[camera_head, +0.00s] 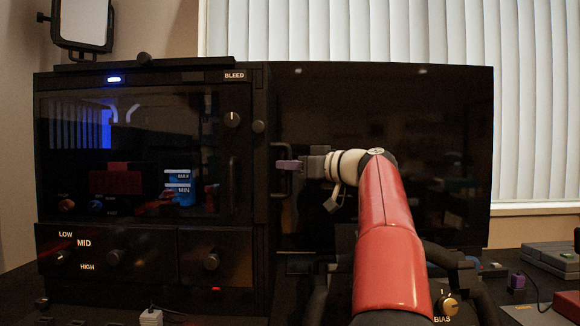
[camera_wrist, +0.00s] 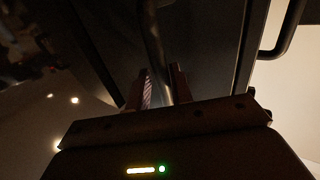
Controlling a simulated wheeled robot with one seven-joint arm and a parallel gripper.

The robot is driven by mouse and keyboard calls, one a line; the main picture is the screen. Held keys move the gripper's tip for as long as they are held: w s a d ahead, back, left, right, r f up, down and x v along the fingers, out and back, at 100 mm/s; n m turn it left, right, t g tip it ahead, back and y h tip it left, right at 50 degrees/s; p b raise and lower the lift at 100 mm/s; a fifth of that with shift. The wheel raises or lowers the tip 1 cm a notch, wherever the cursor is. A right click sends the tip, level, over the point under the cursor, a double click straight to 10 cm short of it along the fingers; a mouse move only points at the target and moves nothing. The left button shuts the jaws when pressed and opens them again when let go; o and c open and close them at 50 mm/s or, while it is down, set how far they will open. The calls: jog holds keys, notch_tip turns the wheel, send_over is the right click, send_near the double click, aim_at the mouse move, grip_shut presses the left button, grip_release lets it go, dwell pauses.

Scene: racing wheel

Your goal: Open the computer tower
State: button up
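The computer tower (camera_head: 145,215) is a black cabinet with a dark glass front on the left in the head view. Its front looks closed. A vertical black handle (camera_head: 273,184) stands at its right edge.
A large black panel (camera_head: 430,130) stands right of the tower, behind my arm. Another handle (camera_head: 232,185) and knobs are on the tower's front. A drawer-like lower section (camera_head: 140,258) has several knobs. Grey and red boxes (camera_head: 553,258) lie at the right.

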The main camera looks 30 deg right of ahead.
jog(key=shift+s, duration=0.1)
jog(key=b+v, duration=0.1)
jog(key=v, duration=0.6)
jog(key=shift+s+b, duration=0.25)
jog(key=shift+b, duration=0.05)
jog(key=shift+d, duration=0.1)
